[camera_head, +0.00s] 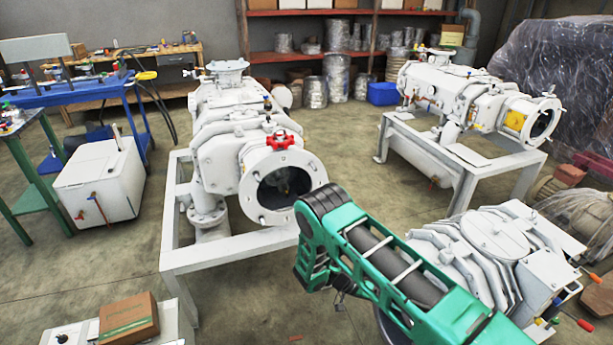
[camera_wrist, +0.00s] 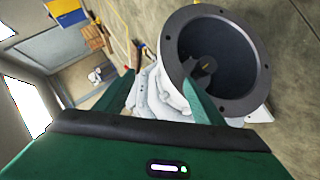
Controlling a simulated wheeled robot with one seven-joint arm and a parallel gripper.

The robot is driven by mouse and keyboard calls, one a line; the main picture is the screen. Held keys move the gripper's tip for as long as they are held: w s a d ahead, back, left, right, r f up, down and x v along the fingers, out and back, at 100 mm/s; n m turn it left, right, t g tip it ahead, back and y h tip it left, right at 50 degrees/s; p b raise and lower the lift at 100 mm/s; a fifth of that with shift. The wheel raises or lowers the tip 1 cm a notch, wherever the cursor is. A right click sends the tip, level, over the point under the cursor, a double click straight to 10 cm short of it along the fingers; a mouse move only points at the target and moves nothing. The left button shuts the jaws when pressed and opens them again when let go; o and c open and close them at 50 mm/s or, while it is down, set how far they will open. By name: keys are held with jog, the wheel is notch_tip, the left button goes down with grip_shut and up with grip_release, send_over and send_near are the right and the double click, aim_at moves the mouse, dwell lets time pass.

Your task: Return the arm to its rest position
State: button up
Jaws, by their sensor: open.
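My green arm reaches into the camera_head view from the lower right, with its black elbow joint in front of the middle pump's stand. My gripper is hidden in that view. In the wrist view my gripper (camera_wrist: 165,92) has its two green fingers apart, with nothing held between them. A large round grey flange (camera_wrist: 250,70) with a dark bore appears beyond the right finger. I cannot tell whether the finger touches it. In the camera_head view the middle white screw vacuum pump (camera_head: 215,135) has an open round flange facing me and a red valve (camera_head: 280,140) above it.
A second white pump (camera_head: 465,95) stands on a frame at the right. Another pump (camera_head: 495,230) lies at lower right, partly behind my arm. A cardboard box (camera_head: 129,318) is at lower left. A blue cart (camera_head: 75,95) stands at left. Floor (camera_head: 345,150) between the two framed pumps is clear.

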jog(key=s+d+r+y, duration=0.15)
jog(key=d+r, duration=0.25)
jog(key=r, duration=0.7)
jog(key=s+d+r+g+y, duration=0.1)
jog(key=d+r+y, duration=0.25)
jog(key=r, duration=0.75)
jog(key=s+d+r+y, duration=0.15)
jog(key=d+r, duration=0.35)
jog(key=r, duration=0.7)
jog(key=s+d+r+t+y, duration=0.1)
jog(key=s+d+r+y, duration=0.25)
jog(key=s+r, duration=0.8)
jog(key=s+a+r+n+t+y, duration=0.2)
jog(key=s+a, duration=0.1)
jog(key=s, duration=1.1)
jog(key=shift+s, duration=0.35)
